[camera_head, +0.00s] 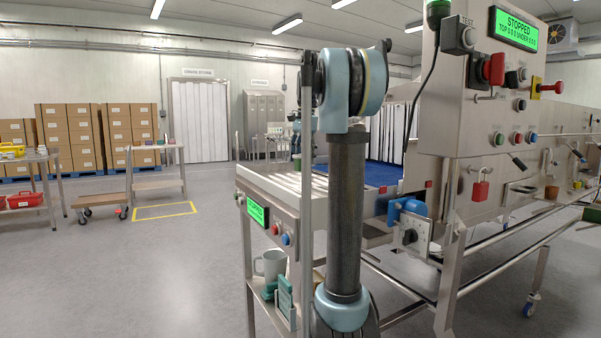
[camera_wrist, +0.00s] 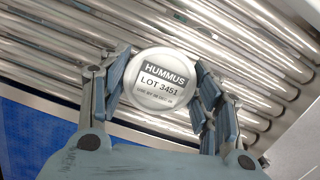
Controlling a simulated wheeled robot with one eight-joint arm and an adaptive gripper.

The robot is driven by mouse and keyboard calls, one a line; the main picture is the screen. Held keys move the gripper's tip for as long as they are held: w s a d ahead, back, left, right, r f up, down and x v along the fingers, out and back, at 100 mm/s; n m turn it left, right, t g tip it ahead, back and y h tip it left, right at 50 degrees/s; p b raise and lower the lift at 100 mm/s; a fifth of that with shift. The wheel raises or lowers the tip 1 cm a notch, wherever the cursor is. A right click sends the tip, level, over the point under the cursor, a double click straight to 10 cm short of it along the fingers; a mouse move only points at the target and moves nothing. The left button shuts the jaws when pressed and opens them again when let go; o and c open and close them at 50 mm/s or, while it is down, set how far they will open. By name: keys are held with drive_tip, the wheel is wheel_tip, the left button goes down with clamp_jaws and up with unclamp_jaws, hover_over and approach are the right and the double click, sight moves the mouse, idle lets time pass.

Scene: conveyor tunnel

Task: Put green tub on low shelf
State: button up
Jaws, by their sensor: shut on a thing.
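My gripper (camera_wrist: 160,88) is shut on a round tub (camera_wrist: 163,76), seen from above in the wrist view. Its pale lid reads HUMMUS, LOT 3451, and hides the tub's sides there. The fingers press on both sides of it, over the metal rollers (camera_wrist: 60,50). I cannot tell whether it touches them. In the head view, a small green part of the tub (camera_head: 297,159) shows below my distant gripper (camera_head: 296,152), at the far end of the roller section. A low shelf (camera_head: 262,291) under the rollers' near end bears a pale mug (camera_head: 271,264) and teal items (camera_head: 285,296).
The blue belt (camera_head: 383,173) lies right of the rollers, beside the steel machine with its STOPPED display (camera_head: 515,27). A post stands at the rollers' near corner. A side table (camera_head: 158,148) with a lower shelf and stacked cartons (camera_head: 70,130) stand at left.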

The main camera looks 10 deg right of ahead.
sight(302, 168)
drive_tip(key=shift+f, duration=2.15)
drive_tip(key=shift+f, duration=0.1)
drive_tip(key=o, duration=1.5)
drive_tip(key=shift+c, duration=0.2)
drive_tip(key=shift+o, duration=0.3)
